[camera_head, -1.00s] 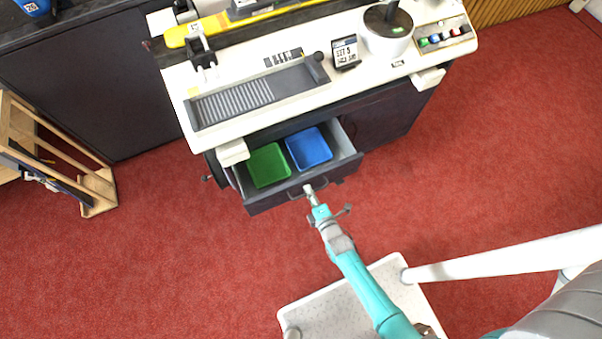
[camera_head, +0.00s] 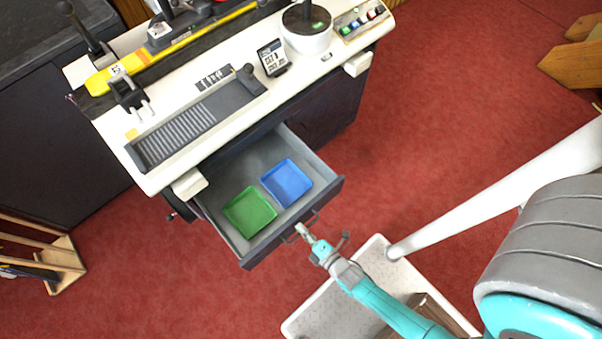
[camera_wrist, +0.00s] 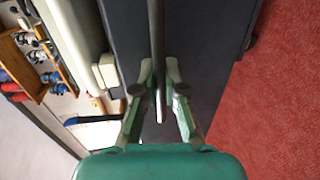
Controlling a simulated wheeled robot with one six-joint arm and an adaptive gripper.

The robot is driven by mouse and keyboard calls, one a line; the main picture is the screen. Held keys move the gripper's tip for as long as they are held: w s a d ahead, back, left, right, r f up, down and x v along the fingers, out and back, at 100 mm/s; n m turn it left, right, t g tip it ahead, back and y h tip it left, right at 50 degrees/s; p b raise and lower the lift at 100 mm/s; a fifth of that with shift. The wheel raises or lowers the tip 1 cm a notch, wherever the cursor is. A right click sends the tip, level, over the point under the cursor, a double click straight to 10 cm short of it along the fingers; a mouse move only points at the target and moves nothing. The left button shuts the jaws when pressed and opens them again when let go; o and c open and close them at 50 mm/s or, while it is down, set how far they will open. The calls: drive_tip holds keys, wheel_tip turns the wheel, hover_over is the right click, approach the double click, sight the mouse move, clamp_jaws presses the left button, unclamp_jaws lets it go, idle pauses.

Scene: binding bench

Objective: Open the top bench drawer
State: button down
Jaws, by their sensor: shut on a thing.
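The top bench drawer (camera_head: 222,237) is pulled out from under the white bench top, and its grey inside shows. A green tray (camera_head: 249,211) and a blue tray (camera_head: 287,183) lie in it. My gripper (camera_head: 302,231) is at the drawer front, shut on the bar handle (camera_head: 290,236). In the wrist view my gripper's fingers (camera_wrist: 159,95) stand on both sides of the dark handle bar (camera_wrist: 157,40), with the dark drawer front (camera_wrist: 205,50) behind it. The finger contact is small in the head view.
The bench top (camera_head: 216,131) carries a ridged dark tray, a small display (camera_head: 272,58), a white round pot (camera_head: 307,30) and a yellow bar (camera_head: 180,45). A wooden rack (camera_head: 62,262) stands at lower left. Red carpet (camera_head: 430,90) is clear right of the bench.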

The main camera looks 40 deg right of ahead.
drive_tip(key=c, duration=1.2)
unclamp_jaws()
drive_tip(key=shift+r, duration=0.1)
